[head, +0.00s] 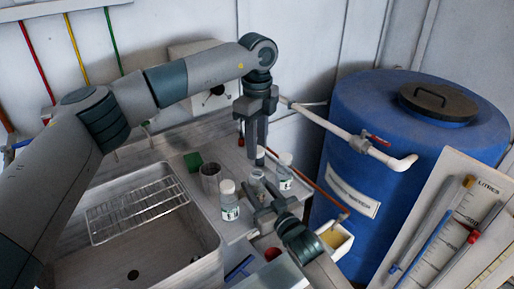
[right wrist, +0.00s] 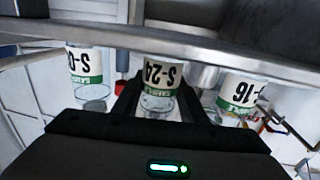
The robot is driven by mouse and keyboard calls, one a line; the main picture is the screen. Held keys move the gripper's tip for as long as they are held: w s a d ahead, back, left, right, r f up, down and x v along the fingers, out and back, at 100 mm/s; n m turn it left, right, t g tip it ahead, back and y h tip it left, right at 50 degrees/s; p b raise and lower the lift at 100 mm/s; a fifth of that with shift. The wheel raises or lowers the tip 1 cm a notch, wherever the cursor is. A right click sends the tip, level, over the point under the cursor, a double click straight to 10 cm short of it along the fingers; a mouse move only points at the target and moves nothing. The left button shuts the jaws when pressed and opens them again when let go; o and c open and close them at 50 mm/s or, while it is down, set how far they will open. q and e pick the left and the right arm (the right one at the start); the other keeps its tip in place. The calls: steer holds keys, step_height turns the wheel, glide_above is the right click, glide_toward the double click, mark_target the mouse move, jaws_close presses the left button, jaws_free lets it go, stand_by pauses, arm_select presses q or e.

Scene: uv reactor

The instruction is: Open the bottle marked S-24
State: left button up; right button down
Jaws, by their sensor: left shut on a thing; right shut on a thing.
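The bottle marked S-24 (right wrist: 160,80) is clear with a white and green label, and it appears upside down in the right wrist view. It stands between the fingers of my right gripper (right wrist: 155,112), which is shut on it. In the head view this bottle (head: 257,179) is partly hidden by my right gripper (head: 262,192). My left gripper (head: 256,151) points straight down above the bottle, shut on its cap (head: 260,158). The fingers partly hide the cap, and I cannot tell whether it still sits on the neck.
Two other capped bottles stand close by, one to the left (head: 230,208) and one marked with 16 (right wrist: 241,93). A metal cup (head: 210,178) and green block (head: 193,162) are behind. The sink (head: 205,245) is left, the blue barrel (head: 400,130) right.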

steer(key=c, duration=1)
jaws_free()
arm_select(q)
steer(key=shift+f+b, duration=0.9)
steer(key=shift+f, duration=0.05)
arm_select(e)
steer(key=v, duration=1.2)
